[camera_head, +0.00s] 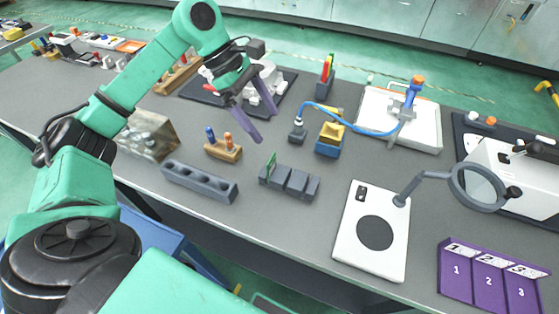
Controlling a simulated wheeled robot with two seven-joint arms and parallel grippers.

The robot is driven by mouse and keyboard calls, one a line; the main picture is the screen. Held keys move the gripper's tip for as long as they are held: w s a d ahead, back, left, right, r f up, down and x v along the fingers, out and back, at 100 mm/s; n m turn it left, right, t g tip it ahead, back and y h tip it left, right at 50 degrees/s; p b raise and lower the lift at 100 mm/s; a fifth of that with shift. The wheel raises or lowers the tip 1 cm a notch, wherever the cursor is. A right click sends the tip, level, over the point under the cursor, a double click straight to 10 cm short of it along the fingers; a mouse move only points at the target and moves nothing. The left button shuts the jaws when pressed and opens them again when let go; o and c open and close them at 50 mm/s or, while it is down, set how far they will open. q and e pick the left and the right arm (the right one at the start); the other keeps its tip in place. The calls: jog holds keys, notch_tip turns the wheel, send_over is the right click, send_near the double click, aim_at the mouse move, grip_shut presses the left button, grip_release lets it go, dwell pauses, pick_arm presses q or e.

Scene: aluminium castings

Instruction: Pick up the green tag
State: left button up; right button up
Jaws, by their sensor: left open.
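A thin green tag (271,161) stands upright in the left slot of a dark grey slotted block (297,184) near the middle of the table. My left gripper (267,126) is open, its two purple-grey fingers pointing down and to the right. In the picture its fingertips are just above the tag, apart from it, with nothing seen between them. I cannot tell their exact height. My right gripper is not in view.
Left of the block are a grey tray with round holes (199,181) and a wooden stand with pegs (223,151). To the right are a blue-yellow box (329,138), a white plate (347,238), a magnifier (478,187) and a purple numbered holder (487,281).

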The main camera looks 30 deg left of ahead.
pick_arm(q)
jog(key=s+a+f+y, duration=0.1)
jog(key=a, duration=0.2)
jog(key=p, duration=0.2)
send_over(271, 164)
jog(key=a, duration=0.3)
jog(key=shift+g, duration=0.3)
notch_tip(271, 164, down, 5)
jog(key=shift+w+d+f, duration=0.1)
jog(key=shift+d+f, duration=0.05)
jog(key=shift+f, duration=0.05)
jog(key=p+x, duration=0.2)
jog(key=x, duration=0.4)
jog(key=shift+w+f+p, duration=0.1)
jog(key=shift+f+p, duration=0.3)
jog(key=shift+f, duration=0.3)
jog(key=c, duration=1.4)
jog(key=shift+w+r, duration=0.1)
jog(key=shift+r, duration=0.05)
